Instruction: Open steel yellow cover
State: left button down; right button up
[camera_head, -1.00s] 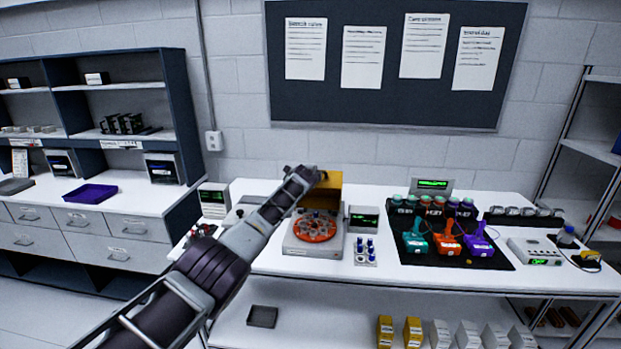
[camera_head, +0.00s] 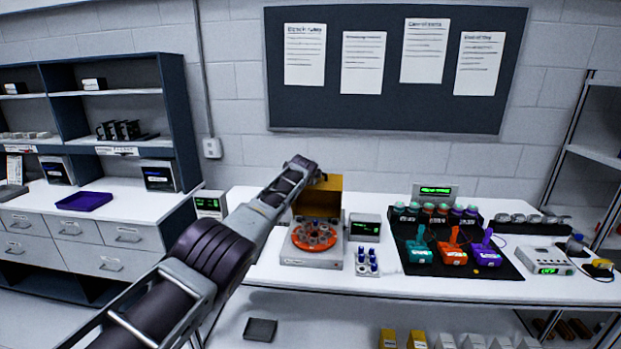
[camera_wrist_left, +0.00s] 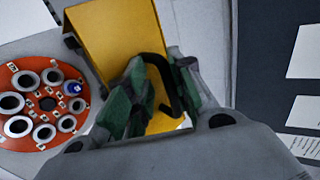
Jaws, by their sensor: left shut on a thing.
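The yellow steel cover (camera_head: 323,201) stands raised at the back of a grey device, behind its orange-red disc (camera_head: 313,235). The disc, with several round metal sockets, is uncovered. In the left wrist view the yellow cover (camera_wrist_left: 112,35) fills the upper middle, with a black handle (camera_wrist_left: 166,85) on it. My left gripper (camera_head: 314,173) is at the cover's upper edge; in the left wrist view its green-padded fingers (camera_wrist_left: 155,92) are shut around the handle. Part of the handle is hidden by the fingers. My right gripper is not in view.
A small display box (camera_head: 366,228) and several blue-capped vials (camera_head: 367,259) stand right of the device. Farther right is a black mat (camera_head: 510,268) with teal, orange and purple tools. Another display box (camera_head: 209,204) is on the left, behind my arm.

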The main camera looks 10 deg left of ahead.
pick_arm(q)
jog(key=shift+f, duration=0.15)
jog(key=c, duration=1.5)
grip_release()
jog(key=shift+s+r, duration=0.2)
jog(key=shift+r, duration=0.1)
jog(key=shift+v, duration=3.35)
jog(key=shift+f, duration=0.1)
